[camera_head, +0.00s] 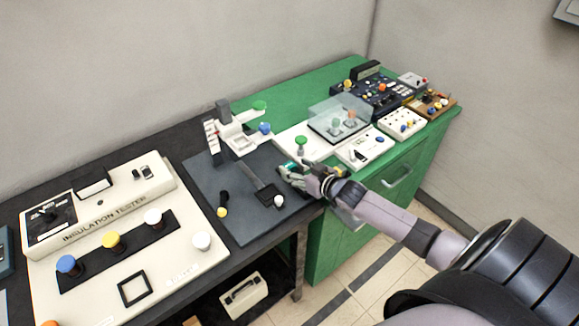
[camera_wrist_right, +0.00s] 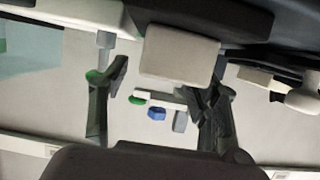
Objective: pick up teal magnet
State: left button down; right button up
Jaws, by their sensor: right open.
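My right gripper (camera_head: 287,173) is over the right edge of the dark grey board (camera_head: 225,180), beside the white box with a green knob. A small teal patch (camera_head: 290,165) shows at its fingertips in the head view; I cannot tell whether it is the teal magnet. In the right wrist view the gripper (camera_wrist_right: 160,110) has its two dark fingers wide apart. A pale block (camera_wrist_right: 180,58) shows between them near the top; I cannot tell what it is or whether a finger touches it. My left gripper is not in view.
The green knob (camera_head: 300,141) stands close behind the gripper. A white stand (camera_head: 237,135) with green and blue knobs is behind the board. A black slotted bar (camera_head: 262,190) and small knobs lie on the board. A cream insulation tester (camera_head: 190,185) is at left; a clear-covered panel (camera_head: 340,117) is at right.

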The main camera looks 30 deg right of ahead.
aim_at(289, 168)
jog(key=shift+x, duration=1.4)
jog(key=shift+f, duration=0.1)
jog(key=shift+s, duration=0.1)
jog(key=c, duration=1.3)
